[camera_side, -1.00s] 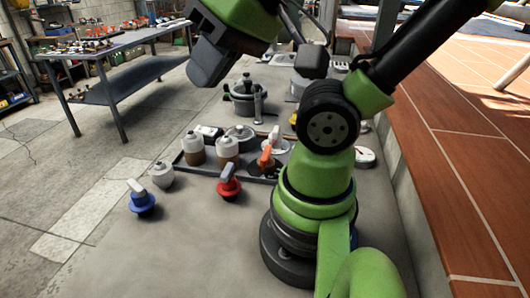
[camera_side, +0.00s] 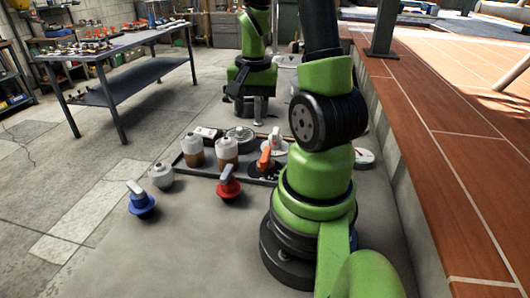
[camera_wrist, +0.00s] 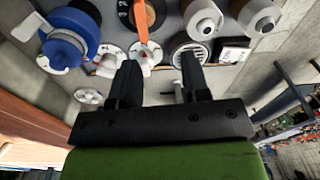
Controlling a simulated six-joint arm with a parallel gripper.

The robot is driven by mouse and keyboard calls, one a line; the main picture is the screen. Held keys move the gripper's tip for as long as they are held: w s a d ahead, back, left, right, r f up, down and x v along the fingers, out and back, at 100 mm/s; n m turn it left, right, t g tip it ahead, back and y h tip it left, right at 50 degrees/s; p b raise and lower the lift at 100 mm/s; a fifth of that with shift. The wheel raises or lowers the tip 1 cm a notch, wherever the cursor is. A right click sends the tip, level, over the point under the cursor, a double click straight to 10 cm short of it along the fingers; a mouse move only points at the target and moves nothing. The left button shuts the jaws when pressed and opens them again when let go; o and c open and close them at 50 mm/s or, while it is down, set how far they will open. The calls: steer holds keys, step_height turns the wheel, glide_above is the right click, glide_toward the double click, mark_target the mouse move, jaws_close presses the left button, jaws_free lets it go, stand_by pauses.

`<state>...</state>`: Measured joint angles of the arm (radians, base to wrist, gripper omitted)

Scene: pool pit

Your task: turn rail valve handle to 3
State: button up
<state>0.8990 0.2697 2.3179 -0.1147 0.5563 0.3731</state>
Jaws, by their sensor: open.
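Several valve handles show, and I cannot tell which one is the rail valve handle. In the side view are a blue valve with a grey lever (camera_side: 141,198), a red-handled valve (camera_side: 229,184), an orange handle (camera_side: 265,158) and a white handle (camera_side: 276,138). My gripper (camera_side: 248,95) is at the back, beyond the tray, pointing down by a dark pot-like fitting that it mostly hides. In the wrist view my gripper (camera_wrist: 160,72) is open, with nothing seen between the fingers. The orange handle (camera_wrist: 141,22) and white handle (camera_wrist: 112,62) lie beyond the fingers.
The dark tray (camera_side: 205,173) holds two white-and-brown jars (camera_side: 227,150). A round white gauge-like disc (camera_side: 364,157) lies near the tiled ledge (camera_side: 450,150). A large blue valve (camera_wrist: 65,38) shows in the wrist view. The front floor is clear.

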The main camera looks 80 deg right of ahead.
mark_target(265, 155)
steer(key=shift+m+g+y, duration=0.3)
steer(key=shift+m, duration=0.5)
steer(key=f, duration=0.4)
steer(key=s+d+f, duration=0.1)
steer(key=f, duration=0.3)
steer(key=s+f, duration=0.1)
steer(key=f, duration=0.3)
steer(key=shift+s+d+f, duration=0.2)
steer(key=shift+d+f, duration=0.2)
jaws_close()
